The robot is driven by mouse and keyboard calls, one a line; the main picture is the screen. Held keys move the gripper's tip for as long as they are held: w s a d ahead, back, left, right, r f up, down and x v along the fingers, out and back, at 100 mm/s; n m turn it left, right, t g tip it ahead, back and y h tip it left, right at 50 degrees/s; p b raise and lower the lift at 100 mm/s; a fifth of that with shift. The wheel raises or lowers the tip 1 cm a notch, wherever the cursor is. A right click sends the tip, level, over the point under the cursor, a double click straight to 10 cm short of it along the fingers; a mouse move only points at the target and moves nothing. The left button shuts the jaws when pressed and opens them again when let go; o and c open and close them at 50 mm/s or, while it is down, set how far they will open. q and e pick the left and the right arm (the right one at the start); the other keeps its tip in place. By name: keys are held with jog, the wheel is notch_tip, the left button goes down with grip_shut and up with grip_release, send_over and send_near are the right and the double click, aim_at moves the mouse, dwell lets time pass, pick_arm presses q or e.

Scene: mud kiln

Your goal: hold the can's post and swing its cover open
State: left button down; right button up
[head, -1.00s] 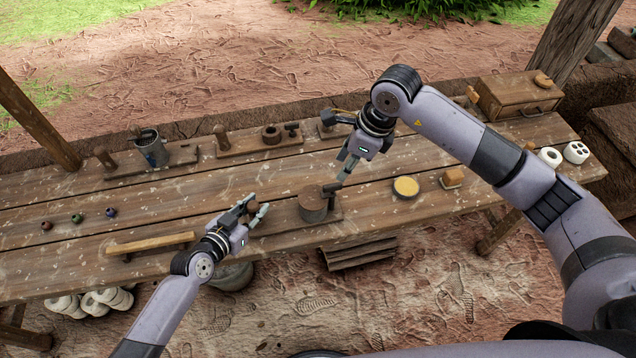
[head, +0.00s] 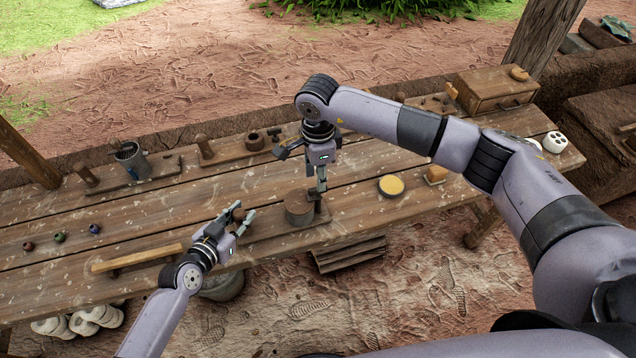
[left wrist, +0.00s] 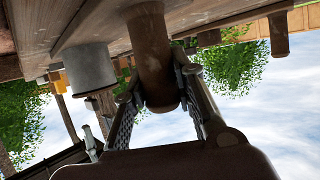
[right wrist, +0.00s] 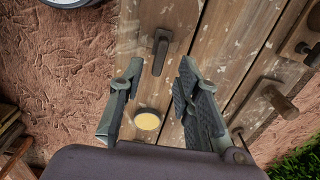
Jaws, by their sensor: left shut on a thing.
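The grey can (head: 300,219) with a brown round cover (head: 299,205) stands on a board at the table's front, mid-picture. My left gripper (head: 244,214) is shut on the brown upright post (left wrist: 153,55), left of the can. The can's grey side shows beside the post in the left wrist view (left wrist: 90,70). My right gripper (head: 319,188) is open, pointing down above the tab; I cannot tell if it touches. It partly hides the tab.
A wooden bar (head: 138,257) lies left of my left gripper. Boards with pegs and a tool cup (head: 131,158) line the back edge.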

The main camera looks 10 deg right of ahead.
aim_at(306, 195)
jog(key=shift+f, duration=2)
jog(key=shift+c, duration=0.3)
grip_shut()
